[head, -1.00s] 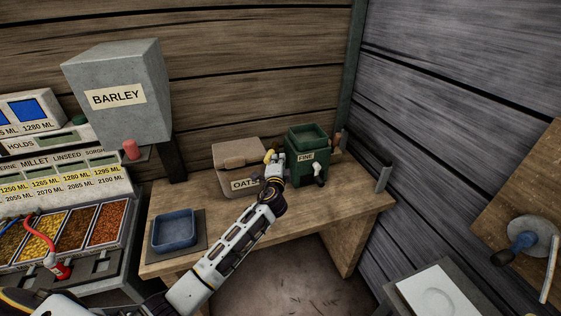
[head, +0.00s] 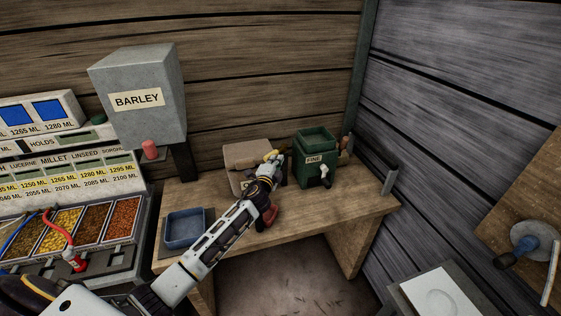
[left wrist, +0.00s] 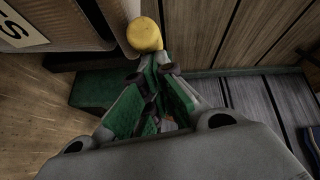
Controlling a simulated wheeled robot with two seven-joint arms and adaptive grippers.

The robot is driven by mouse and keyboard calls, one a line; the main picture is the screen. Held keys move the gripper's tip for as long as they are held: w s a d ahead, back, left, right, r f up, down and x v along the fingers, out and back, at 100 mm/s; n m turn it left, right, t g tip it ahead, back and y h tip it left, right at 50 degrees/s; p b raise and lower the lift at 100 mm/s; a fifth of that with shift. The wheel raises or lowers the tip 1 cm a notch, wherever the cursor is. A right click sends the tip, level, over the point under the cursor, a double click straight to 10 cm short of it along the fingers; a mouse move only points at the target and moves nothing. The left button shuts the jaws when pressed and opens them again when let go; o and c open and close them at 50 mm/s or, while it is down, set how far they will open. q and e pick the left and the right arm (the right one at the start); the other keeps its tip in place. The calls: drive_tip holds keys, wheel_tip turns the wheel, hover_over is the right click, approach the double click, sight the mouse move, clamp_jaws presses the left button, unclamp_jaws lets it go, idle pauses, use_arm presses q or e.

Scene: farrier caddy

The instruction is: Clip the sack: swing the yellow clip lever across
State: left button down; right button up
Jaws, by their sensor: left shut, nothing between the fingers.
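The tan oats sack (head: 240,155) stands on the wooden bench with its top folded over. The yellow clip lever (head: 271,155) shows at the sack's upper right edge. Its round yellow end (left wrist: 145,34) shows in the left wrist view, just beyond my fingertips; I cannot tell whether they touch it. My left gripper (head: 270,168) is shut and empty at the sack's right front, hiding part of the sack and its label. In the left wrist view the sack's label (left wrist: 18,28) shows at the upper left. My right gripper is not in view.
A green mill (head: 316,160) marked FINE stands close to the right of my gripper. A red object (head: 268,215) lies under my arm. A blue tray (head: 184,228) is at the bench's left, near the barley hopper (head: 138,98). The bench's right front is clear.

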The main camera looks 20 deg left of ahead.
use_arm(q)
drive_tip(key=shift+a, duration=1.05)
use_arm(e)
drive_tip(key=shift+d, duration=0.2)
use_arm(q)
drive_tip(key=shift+a, duration=0.1)
drive_tip(key=shift+d, duration=0.2)
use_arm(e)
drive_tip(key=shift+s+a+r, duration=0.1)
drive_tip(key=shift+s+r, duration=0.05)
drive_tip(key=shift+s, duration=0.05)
